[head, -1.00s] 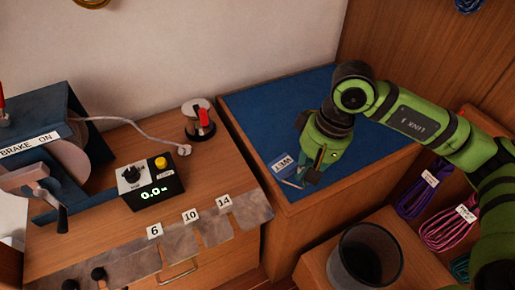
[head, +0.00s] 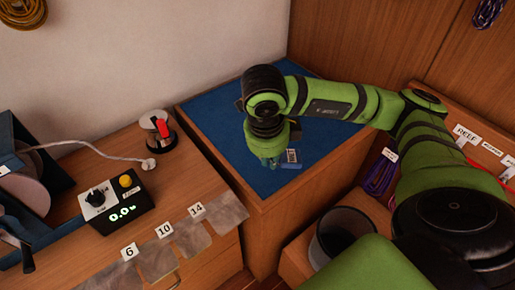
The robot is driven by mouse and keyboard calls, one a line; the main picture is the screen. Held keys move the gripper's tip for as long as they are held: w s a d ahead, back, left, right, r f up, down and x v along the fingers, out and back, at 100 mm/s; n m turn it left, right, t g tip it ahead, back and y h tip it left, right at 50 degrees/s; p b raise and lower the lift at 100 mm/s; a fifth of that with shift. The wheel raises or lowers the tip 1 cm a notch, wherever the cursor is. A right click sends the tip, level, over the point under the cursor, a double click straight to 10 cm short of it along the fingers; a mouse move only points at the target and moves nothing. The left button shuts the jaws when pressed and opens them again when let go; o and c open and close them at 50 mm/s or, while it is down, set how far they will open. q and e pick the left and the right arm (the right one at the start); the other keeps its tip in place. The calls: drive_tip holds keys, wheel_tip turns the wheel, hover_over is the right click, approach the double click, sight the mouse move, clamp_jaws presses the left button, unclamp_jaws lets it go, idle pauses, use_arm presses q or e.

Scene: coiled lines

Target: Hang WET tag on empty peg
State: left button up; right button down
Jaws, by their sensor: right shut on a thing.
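The WET tag (head: 292,157) is a small blue and white piece at the right side of my right gripper, over the blue mat; its lettering is too small to read now. My right gripper (head: 270,162) points down over the blue-topped cabinet and is shut on the tag. The hand partly hides its fingertips, and I cannot tell whether the tag touches the mat. An empty peg cannot be made out; small white labels, one reading REEF (head: 466,133), stand along the wooden rack at the right. My left gripper is not in view.
The blue mat (head: 215,110) is otherwise clear. A dark round bin (head: 338,232) stands in front of the cabinet. Purple coiled line (head: 381,175) sits in a cubby at right, partly behind my arm. A meter box (head: 115,203) and a red-handled device (head: 158,130) stand on the left bench.

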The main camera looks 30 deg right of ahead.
drive_tip(key=d+m, duration=0.1)
drive_tip(key=m, duration=0.2)
drive_tip(key=m+g, duration=0.1)
drive_tip(key=m, duration=0.3)
drive_tip(key=d+m+g, duration=0.1)
drive_tip(key=m, duration=0.2)
drive_tip(key=shift+s+d, duration=0.3)
drive_tip(key=shift+w, duration=0.1)
drive_tip(key=p, duration=0.3)
hover_over(255, 158)
wheel_tip(255, 158, down, 7)
drive_tip(key=shift+r, duration=0.1)
wheel_tip(255, 158, down, 3)
drive_tip(key=shift+r+p, duration=0.2)
drive_tip(key=shift+p, duration=0.65)
drive_tip(key=shift+f, duration=0.55)
drive_tip(key=c, duration=1.3)
unclamp_jaws()
drive_tip(key=shift+d, duration=0.1)
drive_tip(key=shift+c, duration=0.2)
